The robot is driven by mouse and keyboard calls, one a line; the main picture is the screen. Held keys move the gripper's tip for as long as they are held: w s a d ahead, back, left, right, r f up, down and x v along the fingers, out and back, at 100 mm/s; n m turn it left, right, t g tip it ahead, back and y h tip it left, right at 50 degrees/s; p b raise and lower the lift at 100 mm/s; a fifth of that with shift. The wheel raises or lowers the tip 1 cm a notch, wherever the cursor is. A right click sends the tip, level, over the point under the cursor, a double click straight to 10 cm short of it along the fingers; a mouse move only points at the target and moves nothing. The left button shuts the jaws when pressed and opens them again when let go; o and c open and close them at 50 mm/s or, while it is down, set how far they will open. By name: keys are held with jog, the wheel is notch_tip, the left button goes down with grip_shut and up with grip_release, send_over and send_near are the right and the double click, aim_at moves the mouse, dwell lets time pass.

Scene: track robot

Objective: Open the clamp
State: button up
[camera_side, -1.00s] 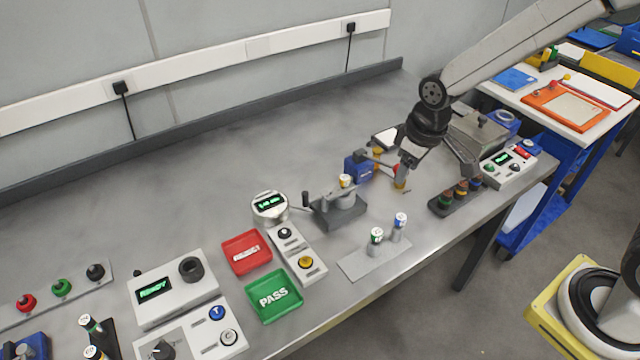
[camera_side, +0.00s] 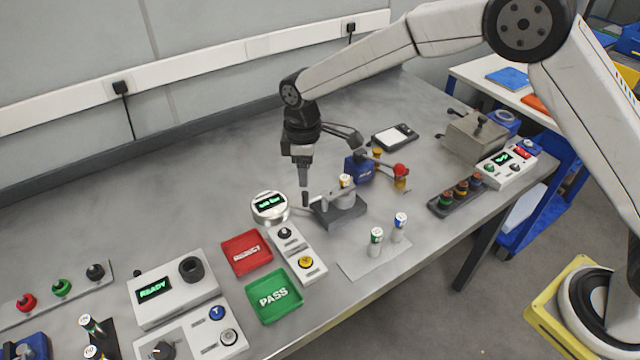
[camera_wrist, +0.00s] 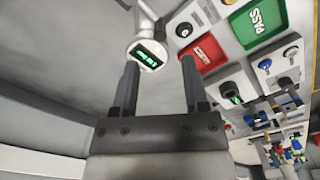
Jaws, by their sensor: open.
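A grey fixture (camera_side: 345,212) with a small white-topped cylinder (camera_side: 346,181) stands mid-bench in the side view; it appears to be the clamp, but I cannot be sure. A dark upright handle at its left is partly lost against my gripper (camera_side: 304,190). My gripper points down there, between the fixture and the round gauge (camera_side: 268,206) with a green readout. In the wrist view my gripper (camera_wrist: 160,68) is open, with nothing visible between its fingers. The gauge (camera_wrist: 148,54) shows just beyond the tips. Contact with the handle cannot be told.
A blue device (camera_side: 358,168) with a red knob (camera_side: 401,170) stands behind the fixture. Two small cylinders stand on a plate (camera_side: 372,262) in front. A red tray (camera_side: 246,253) and green PASS tray (camera_side: 274,297) lie left. The bench behind the gauge is clear.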

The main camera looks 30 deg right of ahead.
aim_at(305, 193)
jog(key=shift+f, duration=0.15)
jog(key=shift+f, duration=3.75)
grip_shut()
jog(key=shift+s+a+f, duration=0.1)
jog(key=shift+s, duration=0.1)
